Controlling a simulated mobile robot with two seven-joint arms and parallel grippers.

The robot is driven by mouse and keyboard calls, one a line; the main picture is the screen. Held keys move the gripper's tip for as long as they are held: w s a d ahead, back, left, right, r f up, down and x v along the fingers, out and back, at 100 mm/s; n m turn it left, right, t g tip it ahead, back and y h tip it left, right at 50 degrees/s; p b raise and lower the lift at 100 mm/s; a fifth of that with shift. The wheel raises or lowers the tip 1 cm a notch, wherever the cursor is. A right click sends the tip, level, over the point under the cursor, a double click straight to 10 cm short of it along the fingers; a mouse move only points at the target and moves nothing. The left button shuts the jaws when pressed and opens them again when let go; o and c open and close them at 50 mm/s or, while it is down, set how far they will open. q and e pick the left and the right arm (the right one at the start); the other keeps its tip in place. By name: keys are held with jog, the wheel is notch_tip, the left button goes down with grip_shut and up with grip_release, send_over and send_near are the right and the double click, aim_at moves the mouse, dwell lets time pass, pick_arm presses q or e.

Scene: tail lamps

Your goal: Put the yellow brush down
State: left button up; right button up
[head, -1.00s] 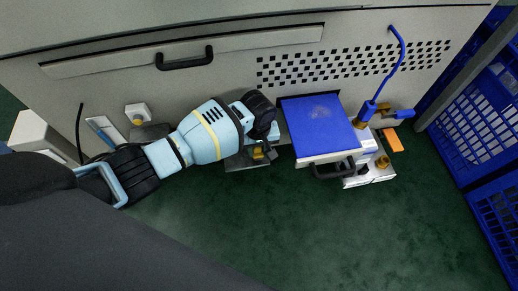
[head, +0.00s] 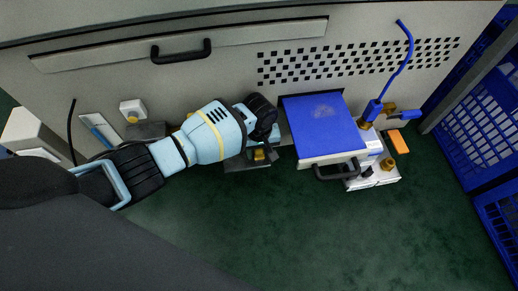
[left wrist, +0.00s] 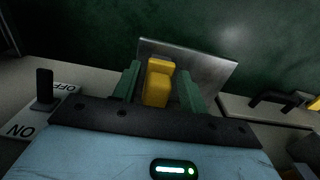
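The yellow brush shows as a small yellow block (left wrist: 158,82) between the two green fingers of my left gripper (left wrist: 160,84) in the left wrist view. Narrow gaps show between the fingers and the yellow part, so the gripper looks open around it. In the head view the yellow part (head: 259,154) is just below the end of my left arm, above a small grey metal plate (head: 238,165). The plate also shows behind the brush in the left wrist view (left wrist: 208,65). Whether the brush touches the plate is hidden. My right gripper is not in view.
A blue-topped platform (head: 322,125) with a black handle stands right of the gripper. Beyond it are a blue hose (head: 402,60), an orange block (head: 398,142) and blue crates (head: 480,130). An ON/OFF switch (left wrist: 44,90) is at left in the wrist view. The green floor is clear.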

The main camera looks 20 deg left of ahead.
pick_arm(q)
jog(key=shift+o, duration=0.6)
jog(key=shift+b, duration=0.45)
jog(key=r+p, duration=0.1)
jog(key=r, duration=0.1)
jog(key=r+p, duration=0.2)
jog(key=r, duration=0.1)
jog(key=r+p, duration=0.2)
jog(key=shift+w+d+r, duration=0.2)
jog(key=shift+w+r, duration=0.1)
jog(key=shift+r, duration=0.2)
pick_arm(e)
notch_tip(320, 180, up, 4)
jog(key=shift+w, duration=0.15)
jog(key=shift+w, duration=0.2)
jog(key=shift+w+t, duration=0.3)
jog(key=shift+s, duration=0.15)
